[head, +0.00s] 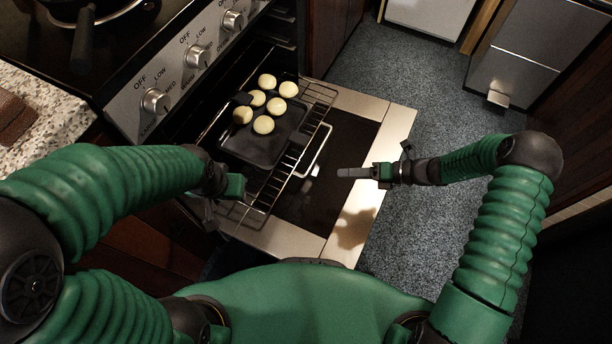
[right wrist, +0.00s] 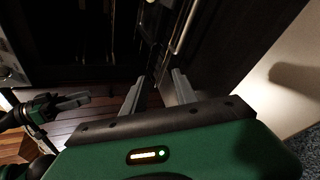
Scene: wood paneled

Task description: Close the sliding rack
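The wire sliding rack (head: 263,196) is pulled out of the oven, above the lowered oven door (head: 392,135). A dark tray (head: 245,147) with several round pale pieces (head: 263,125) sits on it. My right gripper (head: 345,172) is over the door, to the right of the rack and apart from it. In the right wrist view its two fingers (right wrist: 157,85) are spread with nothing between them. My left gripper (head: 218,208) is by the rack's near left side.
The stove front with knobs (head: 155,101) is at the upper left, beside a speckled counter (head: 45,120). A pan (head: 105,12) sits on the stovetop. Grey floor (head: 415,75) is clear beyond the door. A metal bin-like unit (head: 535,55) stands upper right.

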